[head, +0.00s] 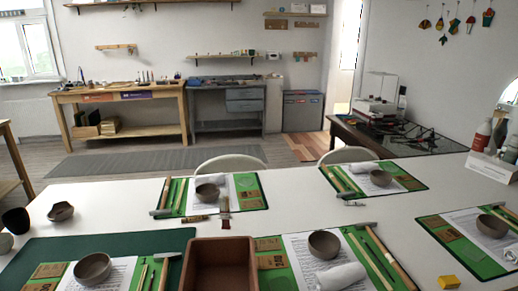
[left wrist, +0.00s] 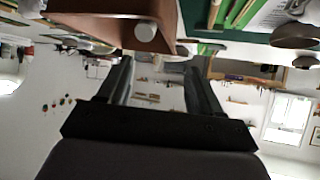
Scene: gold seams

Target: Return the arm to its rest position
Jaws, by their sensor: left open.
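No arm shows in the head view. In the left wrist view my left gripper (left wrist: 158,72) points away from the camera with its two dark fingers apart. Nothing is between the fingers, and the room beyond shows through the gap. The wrist picture is turned over, with the table edge along its top. A brown box (left wrist: 90,27) is near the fingertips in the picture, and I cannot tell how far apart they are. My right gripper is in neither view.
The white table (head: 118,199) carries green mats with clay bowls, such as this grey-brown bowl (head: 324,244), plus tools and papers. The brown box (head: 217,250) stands at the front middle. A yellow block (head: 449,282) lies at the front right. Two chairs stand behind the table.

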